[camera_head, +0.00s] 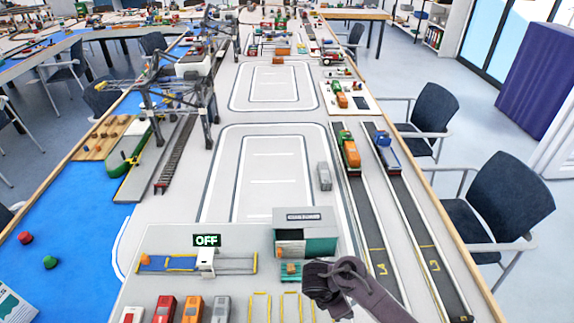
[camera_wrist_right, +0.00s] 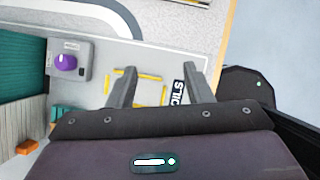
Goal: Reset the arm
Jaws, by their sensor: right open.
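My right arm comes in from the lower right in the head view, with its gripper (camera_head: 322,284) over the front of the model table, beside the small teal building (camera_head: 305,240). In the right wrist view the right gripper (camera_wrist_right: 158,84) is open, its two fingers wide apart with nothing between them. Below the fingers is a grey surface with a yellow-marked square (camera_wrist_right: 124,91) and a black label (camera_wrist_right: 177,93). My left arm and left gripper do not show.
A grey box with a purple knob (camera_wrist_right: 66,63) is left of the fingers. Trucks (camera_head: 349,152) stand on right lanes; a gantry crane (camera_head: 177,90) is left. Chairs (camera_head: 497,208) flank the table.

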